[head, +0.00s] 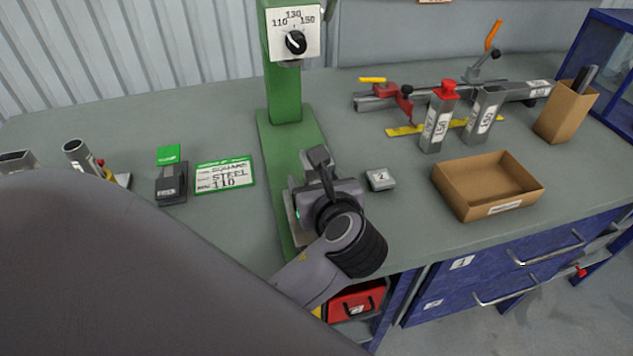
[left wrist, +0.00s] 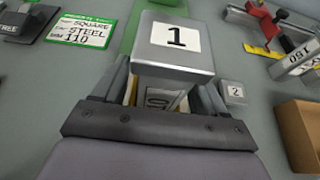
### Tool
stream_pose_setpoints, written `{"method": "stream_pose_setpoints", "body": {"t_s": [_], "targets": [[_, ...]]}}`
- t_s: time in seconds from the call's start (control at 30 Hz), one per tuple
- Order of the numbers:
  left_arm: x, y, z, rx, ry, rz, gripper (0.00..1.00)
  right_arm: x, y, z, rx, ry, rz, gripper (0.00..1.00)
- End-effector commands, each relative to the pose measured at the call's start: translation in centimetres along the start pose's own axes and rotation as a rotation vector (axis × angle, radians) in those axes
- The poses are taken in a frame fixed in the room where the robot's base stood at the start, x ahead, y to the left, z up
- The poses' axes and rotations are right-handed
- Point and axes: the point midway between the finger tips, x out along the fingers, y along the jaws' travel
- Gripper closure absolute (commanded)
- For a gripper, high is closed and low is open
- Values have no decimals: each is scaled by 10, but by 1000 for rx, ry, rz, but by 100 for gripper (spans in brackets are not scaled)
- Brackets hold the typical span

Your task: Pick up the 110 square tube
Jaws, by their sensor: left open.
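My left gripper (head: 322,185) is open over the green stand's base. In the left wrist view its two fingers (left wrist: 163,95) are on either side of a grey piece with a partly hidden label (left wrist: 160,100); this may be the 110 square tube, but I cannot read it fully. A grey block marked 1 (left wrist: 175,45) sits directly above that piece in the picture; whether they touch is unclear. In the head view my gripper hides most of this. The card (head: 224,176) reads square, steel, 110. My right gripper is not in view.
The green stand (head: 284,90) rises behind. A block marked 2 (head: 380,179) and a cardboard tray (head: 488,186) lie to the right. A red-capped tube (head: 438,122) and an open square tube (head: 485,118) stand behind. A black-green stapler-like device (head: 171,180) is left.

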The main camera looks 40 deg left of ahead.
Motion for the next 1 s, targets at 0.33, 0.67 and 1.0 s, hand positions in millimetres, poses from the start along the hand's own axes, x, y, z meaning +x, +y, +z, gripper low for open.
{"method": "stream_pose_setpoints", "body": {"t_s": [0.33, 0.67, 1.0], "targets": [[0, 0, 1, -1, -3, -1, 87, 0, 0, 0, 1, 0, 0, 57], [-2, -1, 6, -2, -4, -1, 87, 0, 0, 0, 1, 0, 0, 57], [-23, -1, 56, -10, -6, -4, 87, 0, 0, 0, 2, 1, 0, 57]]}}
